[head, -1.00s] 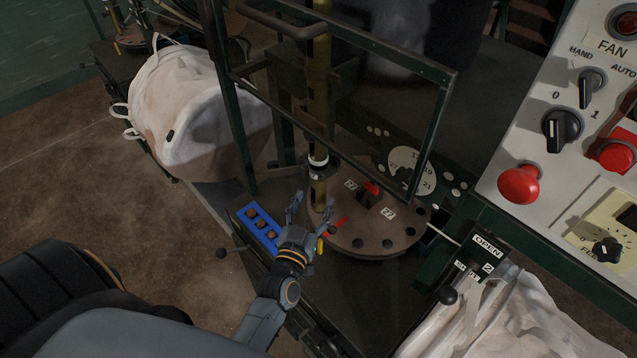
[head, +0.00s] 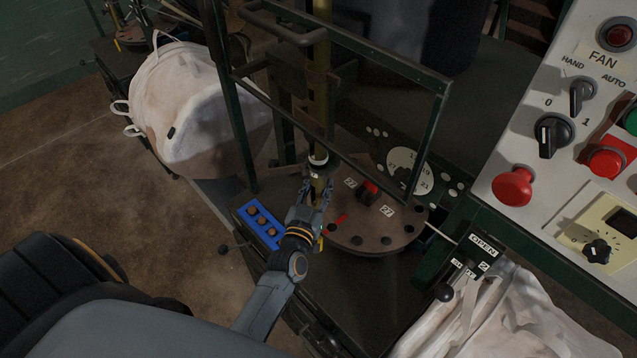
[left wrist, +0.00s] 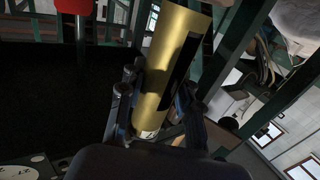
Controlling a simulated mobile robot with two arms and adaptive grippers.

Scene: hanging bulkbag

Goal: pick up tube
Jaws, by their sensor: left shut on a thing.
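In the left wrist view the gripper's dark fingers (left wrist: 155,108) are closed against the tube. The tube's bottom end is partly hidden by the gripper. My right gripper is not in view.
A dark green frame (head: 440,130) stands over the round brown plate (head: 370,238) with holes. A blue tray (head: 243,212) with brown round pieces lies left of the gripper. A control panel (head: 550,85) is at right. White bags (head: 190,120) stand at back left and front right.

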